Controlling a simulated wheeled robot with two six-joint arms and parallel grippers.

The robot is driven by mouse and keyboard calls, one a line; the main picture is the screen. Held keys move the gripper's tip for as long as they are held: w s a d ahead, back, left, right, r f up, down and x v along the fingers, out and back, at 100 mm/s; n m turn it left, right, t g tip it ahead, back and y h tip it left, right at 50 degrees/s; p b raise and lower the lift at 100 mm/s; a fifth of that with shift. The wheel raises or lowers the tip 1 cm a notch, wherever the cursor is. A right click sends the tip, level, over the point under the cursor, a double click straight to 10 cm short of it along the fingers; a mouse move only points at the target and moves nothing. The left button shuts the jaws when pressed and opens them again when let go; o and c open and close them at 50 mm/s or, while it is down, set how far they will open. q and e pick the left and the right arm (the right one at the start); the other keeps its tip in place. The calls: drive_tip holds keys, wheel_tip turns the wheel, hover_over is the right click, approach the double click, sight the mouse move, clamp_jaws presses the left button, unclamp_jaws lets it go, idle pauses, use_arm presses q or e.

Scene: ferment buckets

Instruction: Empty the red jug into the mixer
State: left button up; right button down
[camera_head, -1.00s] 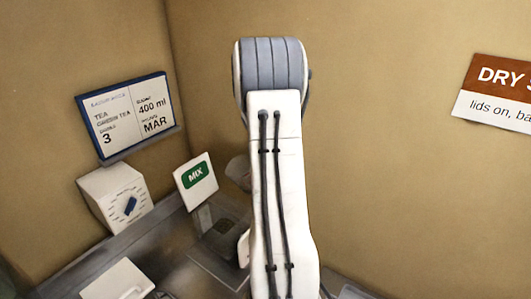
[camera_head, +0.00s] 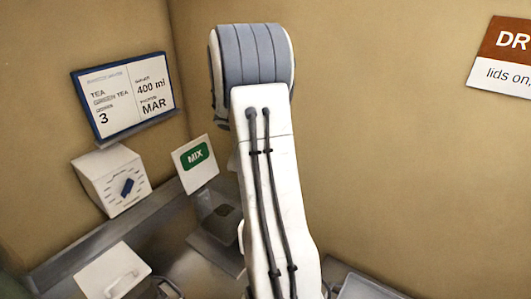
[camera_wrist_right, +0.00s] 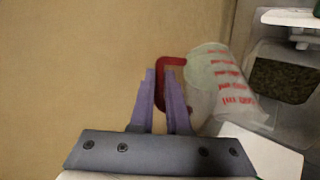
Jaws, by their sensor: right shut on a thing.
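In the right wrist view, my right gripper (camera_wrist_right: 166,85) is shut on the red handle (camera_wrist_right: 170,64) of a clear jug (camera_wrist_right: 222,90) with red volume marks. The jug looks tilted. A pale greenish patch shows in it; I cannot tell whether liquid is left. In the head view, a container with dark green contents (camera_head: 220,224) stands below the MIX sign (camera_head: 195,160). My arm hides the jug there. My left gripper is not in view.
A white box with a blue knob (camera_head: 110,180) stands on the counter at the left. A blue-framed card (camera_head: 125,98) is above it. A white lid-like thing with a handle (camera_head: 112,270) lies at the front left. A tray edge (camera_head: 365,288) shows at lower right.

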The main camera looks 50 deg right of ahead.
drive_tip(key=shift+w+a+f+n+g+h+b, duration=0.15)
drive_tip(key=shift+a+h+b, duration=0.25)
drive_tip(key=shift+b, duration=0.4)
drive_tip(key=shift+w+a+r+n+g+h+b, duration=0.15)
drive_tip(key=shift+w+a+h+b, duration=0.1)
drive_tip(key=shift+h+b, duration=0.4)
drive_tip(key=shift+w+a+r+n+g+h+b, duration=0.2)
drive_tip(key=shift+a+h+b, duration=0.25)
drive_tip(key=shift+h+b, duration=0.15)
drive_tip(key=shift+w+a+r+n+g+h+b, duration=0.1)
drive_tip(key=shift+w+a+g+h+b, duration=0.1)
drive_tip(key=shift+a+h+b, duration=0.35)
drive_tip(key=shift+w+a+r+n+g+h+b, duration=0.15)
drive_tip(key=shift+w+a+r+n+h+b, duration=0.45)
drive_tip(key=shift+b, duration=1.35)
drive_tip(key=shift+w+a+f+g+h+b, duration=0.15)
drive_tip(key=shift+a+h+b, duration=0.85)
drive_tip(key=shift+b, duration=0.95)
